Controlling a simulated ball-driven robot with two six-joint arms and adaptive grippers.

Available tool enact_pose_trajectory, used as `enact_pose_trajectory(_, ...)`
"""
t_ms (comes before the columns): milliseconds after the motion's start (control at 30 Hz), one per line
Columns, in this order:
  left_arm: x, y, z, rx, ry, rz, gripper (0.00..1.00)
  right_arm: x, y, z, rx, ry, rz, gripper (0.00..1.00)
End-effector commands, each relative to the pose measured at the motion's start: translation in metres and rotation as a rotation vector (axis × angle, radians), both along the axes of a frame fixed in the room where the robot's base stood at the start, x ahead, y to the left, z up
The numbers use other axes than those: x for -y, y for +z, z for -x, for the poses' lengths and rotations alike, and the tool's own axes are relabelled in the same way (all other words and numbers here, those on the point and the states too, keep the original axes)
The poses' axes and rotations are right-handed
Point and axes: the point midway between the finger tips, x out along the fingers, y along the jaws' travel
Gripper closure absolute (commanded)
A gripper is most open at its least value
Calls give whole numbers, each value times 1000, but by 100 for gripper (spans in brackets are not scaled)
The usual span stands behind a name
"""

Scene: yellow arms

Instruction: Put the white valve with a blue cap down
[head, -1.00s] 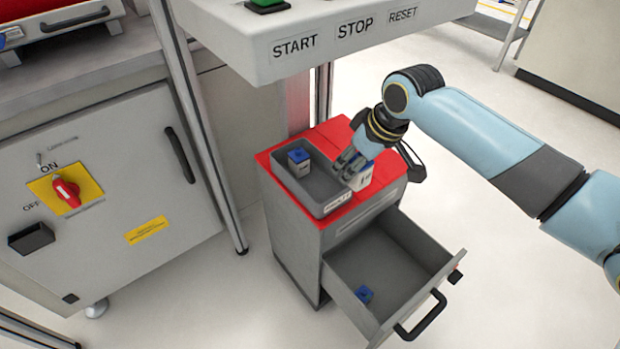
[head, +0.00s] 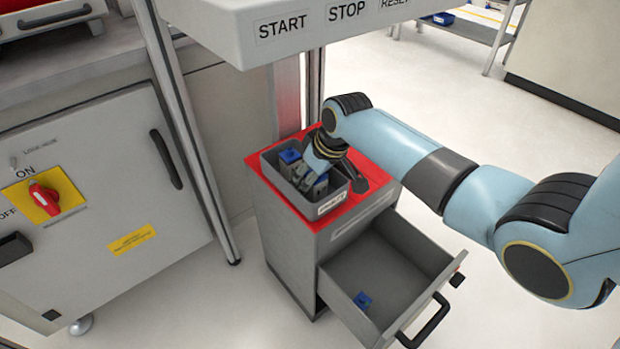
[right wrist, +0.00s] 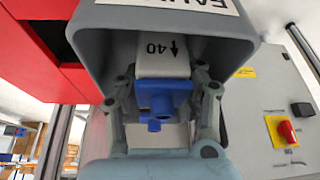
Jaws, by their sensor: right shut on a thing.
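The white valve with a blue cap (right wrist: 163,60) is between the two fingers of my right gripper (right wrist: 163,112) in the right wrist view. It bears the marking "40" and an arrow. My right gripper (head: 310,183) is shut on it, inside the grey bin (head: 333,203) on top of the red-topped cabinet. In the head view the held valve (head: 321,187) is partly hidden by the gripper. I cannot tell whether it touches the bin floor. A second blue-capped valve (head: 289,157) stands in the bin, farther back. My left gripper is not in view.
The cabinet's drawer (head: 375,275) is open, with a small blue part (head: 363,300) inside. A panel with START and STOP labels (head: 310,30) overhangs behind the bin. A grey switch cabinet (head: 90,190) stands at left. Floor at right is clear.

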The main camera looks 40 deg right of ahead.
Motion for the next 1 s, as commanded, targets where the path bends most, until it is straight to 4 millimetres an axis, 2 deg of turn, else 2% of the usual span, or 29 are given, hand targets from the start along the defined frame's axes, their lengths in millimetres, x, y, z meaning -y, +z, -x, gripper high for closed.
enact_pose_trajectory(133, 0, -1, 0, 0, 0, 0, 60, 0, -3, 0, -1, 0, 0, 96)
enact_pose_trajectory(167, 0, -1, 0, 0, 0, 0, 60, 0, -2, 0, -1, 0, 0, 57)
enact_pose_trajectory(200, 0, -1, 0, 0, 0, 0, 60, 0, -2, 0, 0, 0, 0, 52)
enact_pose_trajectory(467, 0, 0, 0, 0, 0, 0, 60, 0, -2, 0, 0, 0, 0, 51)
enact_pose_trajectory(567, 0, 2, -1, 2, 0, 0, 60, 1, 4, 1, 0, 0, 1, 51)
enact_pose_trajectory(667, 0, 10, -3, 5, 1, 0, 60, 3, 19, 6, 1, 0, 1, 51)
enact_pose_trajectory(1000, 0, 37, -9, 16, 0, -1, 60, 8, 89, 34, 2, 1, 1, 51)
